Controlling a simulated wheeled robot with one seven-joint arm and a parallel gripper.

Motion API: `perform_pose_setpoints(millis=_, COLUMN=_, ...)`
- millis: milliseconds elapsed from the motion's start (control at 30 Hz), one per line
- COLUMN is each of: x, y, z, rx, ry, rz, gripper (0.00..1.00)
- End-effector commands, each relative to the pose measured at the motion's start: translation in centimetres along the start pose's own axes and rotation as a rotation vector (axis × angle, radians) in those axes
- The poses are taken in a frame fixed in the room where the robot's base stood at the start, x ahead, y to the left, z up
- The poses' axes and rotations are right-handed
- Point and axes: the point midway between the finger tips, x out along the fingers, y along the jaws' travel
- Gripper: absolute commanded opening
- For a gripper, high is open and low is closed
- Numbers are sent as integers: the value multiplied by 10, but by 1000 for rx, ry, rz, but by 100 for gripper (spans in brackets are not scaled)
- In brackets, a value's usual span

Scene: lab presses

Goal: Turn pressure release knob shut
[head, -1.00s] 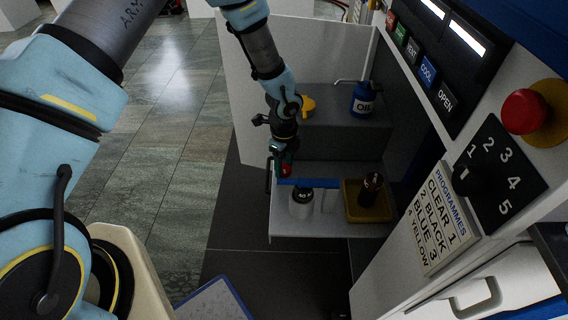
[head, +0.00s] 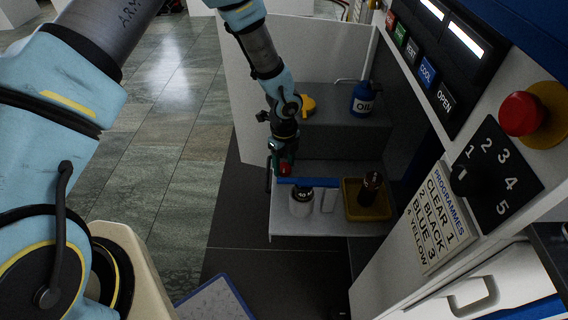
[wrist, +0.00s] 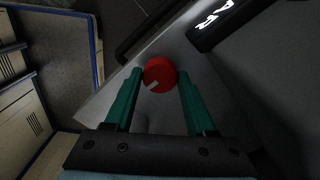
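The red knob (wrist: 159,75) is round with a pale pointer mark that points down and left in the wrist view. In the head view it is a small red spot (head: 285,168) above the white shelf, partly hidden by my gripper. My gripper (wrist: 160,77) has two green fingers, one on each side of the knob. They stand apart with a narrow gap to the knob on each side, and nothing looks clamped. In the head view my gripper (head: 283,162) hangs down at the knob. I cannot tell how far the fingertips reach over it.
A blue bar (head: 310,182), a pale bottle (head: 301,202) and a yellow tray (head: 367,213) with a dark bottle (head: 371,187) are close by. A blue oil can (head: 362,99) stands behind. A control panel (head: 497,170) is on the right. Floor is open on the left.

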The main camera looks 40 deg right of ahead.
Motion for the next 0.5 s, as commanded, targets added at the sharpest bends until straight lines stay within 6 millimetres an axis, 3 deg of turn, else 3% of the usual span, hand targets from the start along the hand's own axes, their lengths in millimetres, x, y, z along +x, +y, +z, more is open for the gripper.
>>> perform_pose_setpoints(millis=33, x=0, y=0, z=0, rx=0, ry=0, rz=0, gripper=62)
perform_pose_setpoints(millis=233, x=0, y=0, z=0, rx=-1, ry=0, rz=0, gripper=84)
perform_pose_setpoints(millis=500, x=-2, y=0, z=0, rx=-2, ry=0, rz=0, gripper=84)
